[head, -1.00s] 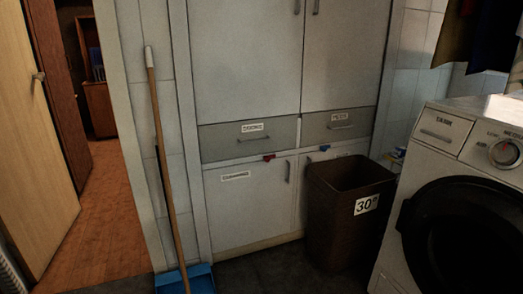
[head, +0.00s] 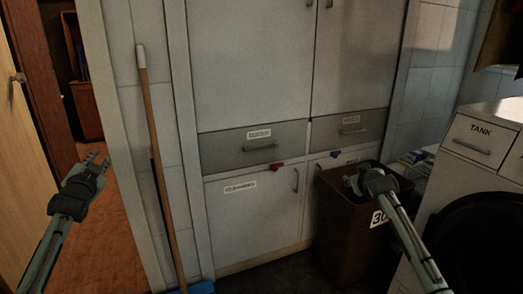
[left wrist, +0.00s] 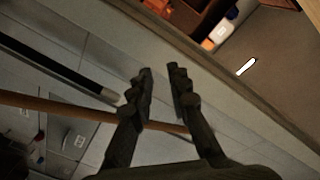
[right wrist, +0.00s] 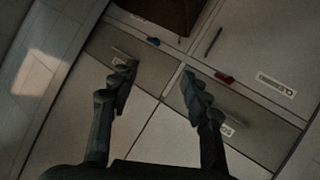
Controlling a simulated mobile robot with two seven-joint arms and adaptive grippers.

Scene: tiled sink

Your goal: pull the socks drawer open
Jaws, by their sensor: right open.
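The socks drawer (head: 222,154) is the grey left drawer front in the white cabinet, with a label and a bar handle (head: 260,148). It looks shut. My left gripper (head: 97,159) is open and empty, left of the broom and well away from the drawer. My right gripper (head: 350,181) is in front of the dark bin, right of and below the socks drawer. In the right wrist view its fingers (right wrist: 159,70) are wide apart and empty. The socks drawer (right wrist: 255,117) shows there behind the right-hand finger, which covers part of it.
A second drawer (head: 377,124) sits to the right. Red (head: 277,167) and blue (head: 336,154) clips are below the drawers. The brown bin (head: 345,235) stands before the cabinet's right side. A broom (head: 160,170) leans at the left. A washing machine (head: 480,140) stands at the right.

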